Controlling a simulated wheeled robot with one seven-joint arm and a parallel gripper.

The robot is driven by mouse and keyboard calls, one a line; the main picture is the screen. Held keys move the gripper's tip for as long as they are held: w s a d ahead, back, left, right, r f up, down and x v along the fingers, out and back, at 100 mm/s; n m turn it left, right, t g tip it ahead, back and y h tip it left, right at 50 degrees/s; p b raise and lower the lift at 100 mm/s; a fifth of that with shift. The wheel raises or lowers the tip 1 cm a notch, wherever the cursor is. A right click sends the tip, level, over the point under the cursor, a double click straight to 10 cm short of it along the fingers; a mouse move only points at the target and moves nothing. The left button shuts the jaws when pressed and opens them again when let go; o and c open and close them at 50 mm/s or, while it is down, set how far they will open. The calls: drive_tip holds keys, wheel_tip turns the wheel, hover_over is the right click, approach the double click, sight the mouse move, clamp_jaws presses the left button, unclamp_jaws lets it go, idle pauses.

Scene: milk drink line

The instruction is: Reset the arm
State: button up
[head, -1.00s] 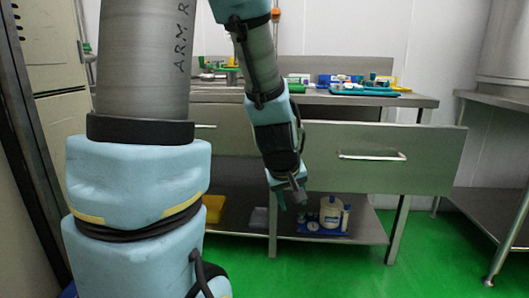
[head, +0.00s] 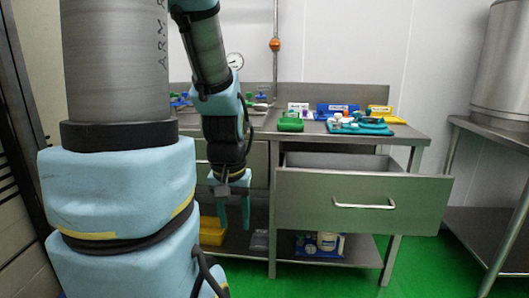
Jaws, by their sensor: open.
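My gripper (head: 234,214) hangs at the end of my arm in the head view, fingers pointing down. Its two teal fingers are apart with nothing between them. It is in front of the left part of the steel table, left of the pulled-out drawer (head: 365,220) and apart from its handle. My arm comes down from the upper left, bent at the elbow. The inside of the drawer is mostly hidden by its front panel.
The steel table (head: 400,133) carries a green block (head: 290,122), a blue box (head: 335,110), a yellow box (head: 380,112) and a teal tray (head: 372,130). The lower shelf holds a white jar (head: 327,242) and a yellow bin (head: 212,231). Green floor (head: 440,265) is clear at right.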

wheel_tip(320, 180, up, 13)
drive_tip(key=p, duration=1.1)
drive_tip(key=shift+r, duration=0.2)
